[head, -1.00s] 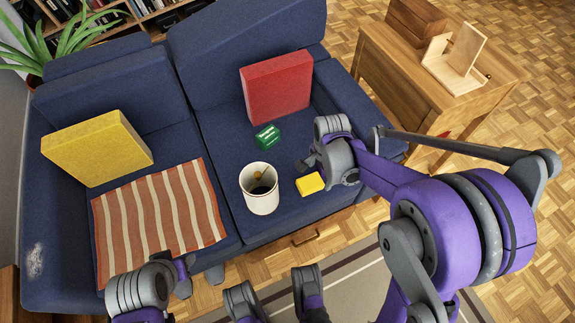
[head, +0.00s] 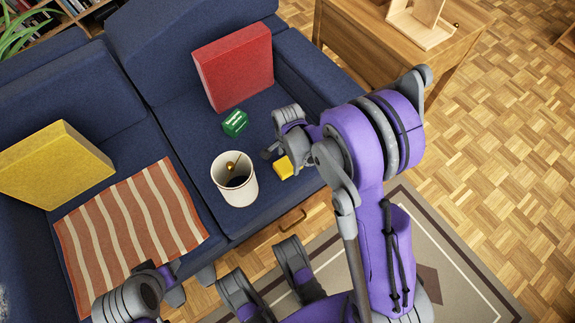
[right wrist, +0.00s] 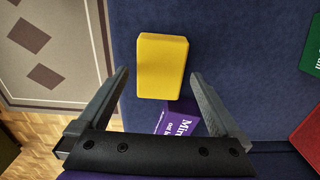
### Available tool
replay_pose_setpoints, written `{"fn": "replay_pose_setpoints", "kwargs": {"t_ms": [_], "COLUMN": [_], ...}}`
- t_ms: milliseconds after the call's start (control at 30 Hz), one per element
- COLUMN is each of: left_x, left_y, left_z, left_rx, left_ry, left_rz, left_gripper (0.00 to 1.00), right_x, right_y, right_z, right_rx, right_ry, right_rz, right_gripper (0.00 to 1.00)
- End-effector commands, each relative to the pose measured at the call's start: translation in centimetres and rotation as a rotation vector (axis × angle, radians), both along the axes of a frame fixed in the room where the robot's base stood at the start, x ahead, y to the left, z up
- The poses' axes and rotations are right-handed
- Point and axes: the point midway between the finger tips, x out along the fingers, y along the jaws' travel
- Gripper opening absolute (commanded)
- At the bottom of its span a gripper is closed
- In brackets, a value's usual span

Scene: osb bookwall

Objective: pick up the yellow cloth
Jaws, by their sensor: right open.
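The yellow cloth (head: 284,168) is a small block-like yellow piece on the front right of the blue sofa seat, right of a white bin. In the right wrist view the yellow cloth (right wrist: 162,66) lies flat just ahead of and between the two fingers. My right gripper (head: 272,152) is open and empty, over the seat right beside the cloth; the wrist partly covers the area behind it. My left gripper (head: 172,283) is at the lower left, near the sofa's front edge; its fingers are too unclear to judge.
A white bin (head: 234,184) with a gold-coloured item inside stands left of the cloth. A green box (head: 235,122) and a red cushion (head: 233,66) are behind. A purple item with white lettering (right wrist: 181,122) lies close to the cloth. A wooden side table (head: 375,48) stands at right.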

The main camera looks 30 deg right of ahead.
Motion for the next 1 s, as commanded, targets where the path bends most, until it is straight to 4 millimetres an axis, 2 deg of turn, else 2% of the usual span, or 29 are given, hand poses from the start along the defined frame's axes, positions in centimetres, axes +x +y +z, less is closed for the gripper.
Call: {"fn": "replay_pose_setpoints", "kwargs": {"t_ms": [33, 133, 367, 767, 800, 1000], "left_x": [0.1, 0.2, 0.1, 0.1, 0.1, 0.1], "left_y": [0.0, 0.0, 0.0, 0.0, 0.0, 0.0], "left_z": [-0.6, -0.9, -0.8, -0.8, -0.8, -0.8], "left_rx": [0.0, 0.0, 0.0, 0.0, 0.0, 0.0], "left_ry": [0.001, 0.002, 0.002, 0.001, 0.001, 0.001], "left_rz": [0.0, 0.0, 0.0, 0.0, 0.0, 0.0], "left_gripper": [0.5, 0.5, 0.5, 0.5, 0.5, 0.5], "right_x": [0.1, 0.0, 0.0, 0.0, 0.0, 0.0], "right_y": [0.0, 0.0, 0.0, 0.0, 0.0, 0.0], "right_z": [-1.1, -2.2, -2.2, -2.2, -2.2, -2.1], "right_rx": [0.0, 0.0, 0.0, 0.0, 0.0, 0.0], "right_ry": [0.0, 0.0, -0.001, 0.0, 0.0, 0.0], "right_rz": [0.0, 0.0, 0.0, 0.0, 0.0, 0.0], "right_gripper": [1.0, 1.0, 1.0, 0.28, 0.25, 0.24]}}
